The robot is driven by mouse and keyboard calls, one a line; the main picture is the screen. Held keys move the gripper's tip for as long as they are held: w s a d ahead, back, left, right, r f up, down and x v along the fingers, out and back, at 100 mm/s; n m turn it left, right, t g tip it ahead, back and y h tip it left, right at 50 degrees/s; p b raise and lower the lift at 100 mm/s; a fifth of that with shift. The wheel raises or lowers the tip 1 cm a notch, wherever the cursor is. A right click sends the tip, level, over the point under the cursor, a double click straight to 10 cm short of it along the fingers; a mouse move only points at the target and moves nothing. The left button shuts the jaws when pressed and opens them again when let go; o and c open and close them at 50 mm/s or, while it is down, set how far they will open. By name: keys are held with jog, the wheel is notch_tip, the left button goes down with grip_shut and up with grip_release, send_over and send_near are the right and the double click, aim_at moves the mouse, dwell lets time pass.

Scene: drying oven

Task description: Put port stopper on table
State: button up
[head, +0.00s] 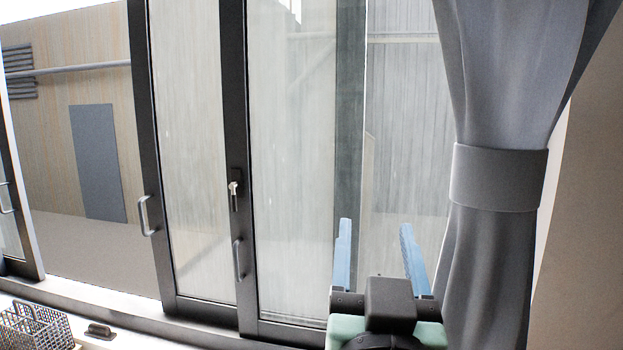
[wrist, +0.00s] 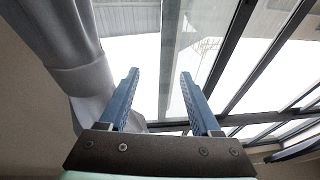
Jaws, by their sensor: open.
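My gripper (head: 376,245) is open and empty, raised in front of the window in the head view. Its two blue fingers stand apart, pointing up. The wrist view shows the same open fingers (wrist: 160,95) with nothing between them, facing the window and a curtain. I see no port stopper and no table that I can make out in either view.
A tied grey curtain (head: 497,180) hangs to the right of my gripper. Sliding windows with dark frames (head: 240,180) fill the middle. A wire basket (head: 35,327) and a small dark handle-like item (head: 99,330) are at the lower left on a pale surface.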

jog(key=s+a+r+n+t+y, duration=0.1)
jog(key=s+a+r+t, duration=0.2)
jog(key=s+r, duration=0.2)
jog(key=s+a+r+n+t+y, duration=0.1)
jog(key=s+a+r+t+y, duration=0.1)
jog(key=r, duration=0.8)
jog(key=s+a+t, duration=0.1)
jog(key=s+a, duration=0.1)
jog(key=s, duration=0.1)
jog(key=shift+s+r, duration=0.15)
jog(key=shift+s, duration=0.1)
